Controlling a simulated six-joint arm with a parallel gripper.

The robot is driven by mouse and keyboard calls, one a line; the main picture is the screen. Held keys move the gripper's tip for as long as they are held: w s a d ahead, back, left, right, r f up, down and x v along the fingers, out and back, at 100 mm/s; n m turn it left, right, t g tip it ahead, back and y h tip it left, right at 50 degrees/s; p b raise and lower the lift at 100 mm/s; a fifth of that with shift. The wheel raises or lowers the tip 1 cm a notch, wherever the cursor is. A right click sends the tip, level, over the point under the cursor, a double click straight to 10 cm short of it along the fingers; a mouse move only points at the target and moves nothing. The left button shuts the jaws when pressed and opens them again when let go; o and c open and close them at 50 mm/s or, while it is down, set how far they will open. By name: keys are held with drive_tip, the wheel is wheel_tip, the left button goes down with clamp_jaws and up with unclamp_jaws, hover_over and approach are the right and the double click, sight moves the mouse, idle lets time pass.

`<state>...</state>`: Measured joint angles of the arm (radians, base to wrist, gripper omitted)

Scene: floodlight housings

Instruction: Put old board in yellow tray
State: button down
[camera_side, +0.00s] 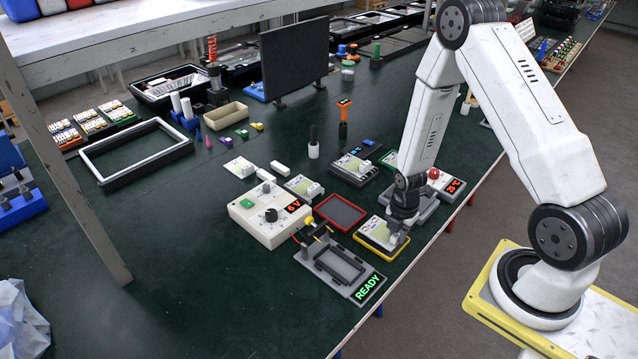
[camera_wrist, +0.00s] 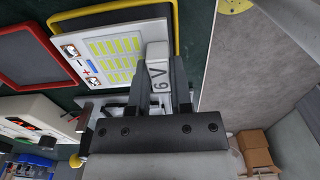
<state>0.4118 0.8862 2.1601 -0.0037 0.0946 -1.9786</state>
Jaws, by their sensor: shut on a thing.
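The old board, a white panel with yellow-green LED strips (camera_wrist: 105,58), has a pale block marked "6 V" (camera_wrist: 157,68) at one end. My gripper (camera_wrist: 159,84) is shut on this block, one finger on each side. In the side view my gripper (camera_side: 399,237) points down at the yellow tray (camera_side: 373,250). The board (camera_side: 377,232) is over the tray there. In the wrist view the yellow tray's rim (camera_wrist: 176,14) and dark floor show behind the board. I cannot tell whether the board touches the tray floor.
An empty red tray (camera_side: 340,212) lies left of the yellow one. A grey fixture with a READY display (camera_side: 368,288) stands in front, and a cream tester reading 6 V (camera_side: 268,217) stands to the left. The bench edge is close on the right.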

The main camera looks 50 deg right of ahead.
drive_tip(key=shift+f, duration=0.85)
drive_tip(key=shift+f, duration=0.15)
drive_tip(key=c, duration=0.5)
unclamp_jaws()
drive_tip(key=shift+c, duration=0.2)
drive_tip(key=shift+r, duration=0.2)
wheel_tip(320, 180, up, 12)
idle(0.6)
